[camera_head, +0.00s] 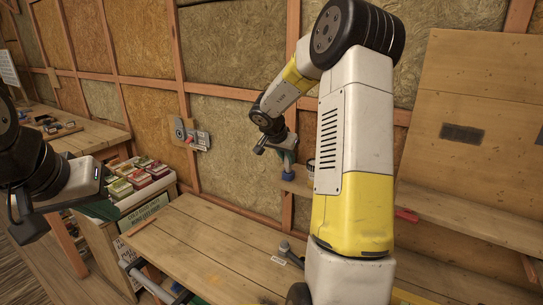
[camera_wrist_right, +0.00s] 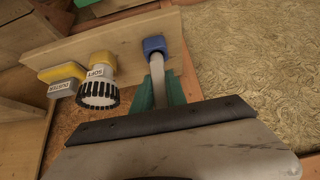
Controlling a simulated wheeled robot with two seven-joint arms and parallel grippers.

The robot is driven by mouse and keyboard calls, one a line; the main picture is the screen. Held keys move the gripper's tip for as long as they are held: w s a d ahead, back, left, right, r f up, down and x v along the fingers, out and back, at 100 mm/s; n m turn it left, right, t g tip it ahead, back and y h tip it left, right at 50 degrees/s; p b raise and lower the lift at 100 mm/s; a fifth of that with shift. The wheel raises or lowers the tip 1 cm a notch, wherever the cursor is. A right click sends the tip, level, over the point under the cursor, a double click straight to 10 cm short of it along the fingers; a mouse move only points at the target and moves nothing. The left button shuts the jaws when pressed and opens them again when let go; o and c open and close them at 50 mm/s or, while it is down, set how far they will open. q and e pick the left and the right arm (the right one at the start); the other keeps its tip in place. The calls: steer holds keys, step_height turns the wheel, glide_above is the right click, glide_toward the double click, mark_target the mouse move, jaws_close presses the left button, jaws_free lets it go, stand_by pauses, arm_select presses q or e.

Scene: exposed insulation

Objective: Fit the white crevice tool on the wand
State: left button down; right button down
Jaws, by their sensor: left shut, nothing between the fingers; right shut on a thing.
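My right gripper (camera_head: 287,157) is over the wooden ledge at the back wall. In the right wrist view its green fingers (camera_wrist_right: 158,95) are shut on a pale, narrow tool (camera_wrist_right: 157,72), which looks like the white crevice tool. A blue piece (camera_wrist_right: 154,45) sits at the tool's far end, against the wooden board; whether it is a holder or part of the tool I cannot tell. A short grey pipe-like part (camera_head: 284,248), possibly the wand, stands on the bench by a small label. My left gripper (camera_head: 104,209) is shut and empty at the left, near the boxes.
A labelled round brush (camera_wrist_right: 98,92) and a yellow-and-grey labelled piece (camera_wrist_right: 64,75) sit on the wooden board beside the held tool. A crate of small boxes (camera_head: 140,178) stands at the left. The wooden bench (camera_head: 205,240) is mostly bare. A red object (camera_head: 406,215) lies at the right.

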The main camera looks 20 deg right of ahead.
steer(key=shift+f, duration=1.15)
steer(key=c, duration=1.3)
jaws_free()
steer(key=shift+o, duration=0.2)
steer(key=v, duration=0.8)
